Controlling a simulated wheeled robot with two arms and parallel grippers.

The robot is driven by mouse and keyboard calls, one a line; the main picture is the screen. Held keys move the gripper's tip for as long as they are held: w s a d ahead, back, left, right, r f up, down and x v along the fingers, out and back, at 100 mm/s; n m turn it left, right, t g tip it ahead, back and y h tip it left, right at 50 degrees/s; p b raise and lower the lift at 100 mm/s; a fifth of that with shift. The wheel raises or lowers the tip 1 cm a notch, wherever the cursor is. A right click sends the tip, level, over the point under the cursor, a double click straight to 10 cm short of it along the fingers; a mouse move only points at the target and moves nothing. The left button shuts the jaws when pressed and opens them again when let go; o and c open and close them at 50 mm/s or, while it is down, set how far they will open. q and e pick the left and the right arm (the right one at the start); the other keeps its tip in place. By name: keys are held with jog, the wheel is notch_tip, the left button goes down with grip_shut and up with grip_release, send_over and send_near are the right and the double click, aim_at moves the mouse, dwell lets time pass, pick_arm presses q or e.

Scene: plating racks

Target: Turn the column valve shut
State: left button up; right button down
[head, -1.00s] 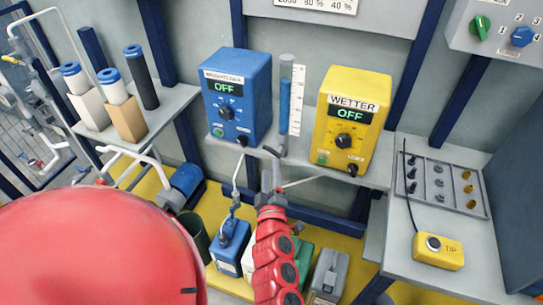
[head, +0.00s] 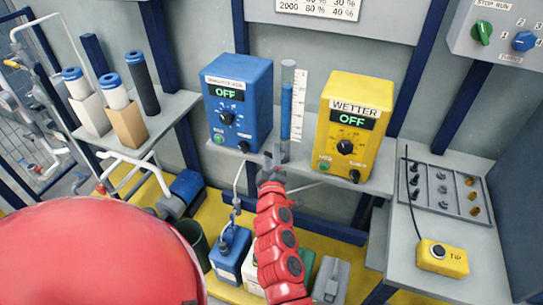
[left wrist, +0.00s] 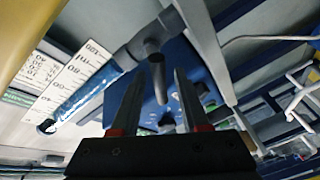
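The column (head: 287,100) is a clear upright tube with blue liquid and a white scale, between the blue and yellow boxes. Its valve, at the foot of the tube, is mostly hidden behind my left gripper (head: 273,164) in the head view. In the left wrist view the column (left wrist: 88,95) runs slantwise to a grey fitting with a grey valve lever (left wrist: 157,72). My left gripper (left wrist: 158,78) is open there, with the lever showing between its two dark fingertips. I cannot tell whether they touch it. My right gripper is not in view.
The blue box (head: 238,85) and the yellow box (head: 350,108), both showing OFF, stand close on either side on a grey shelf. A thin hose (head: 237,185) hangs left of my gripper. Canisters (head: 232,252) stand below. A yellow TIP box (head: 442,257) lies right.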

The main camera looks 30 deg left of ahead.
pick_arm(q)
grip_shut()
jog(key=shift+d+m, duration=0.1)
jog(key=shift+m, duration=0.2)
jog(key=m, duration=0.2)
jog(key=m+t+b, duration=0.2)
jog(key=m, duration=0.1)
jog(key=shift+w+d+r+m, duration=0.15)
jog(key=shift+d+r+m, duration=0.15)
jog(key=shift+d, duration=0.1)
jog(key=m+t+b, duration=0.1)
jog(key=m, duration=0.1)
jog(key=m+t, duration=0.1)
jog(key=m, duration=0.2)
jog(key=d+m+h+b, duration=0.1)
jog(key=m, duration=0.1)
jog(key=shift+w+d+r+t+b, duration=0.15)
jog(key=shift+r+t+b, duration=0.1)
jog(key=shift+t+b, duration=0.15)
jog(key=shift+m, duration=0.3)
jog(key=shift+o, duration=0.7)
grip_release()
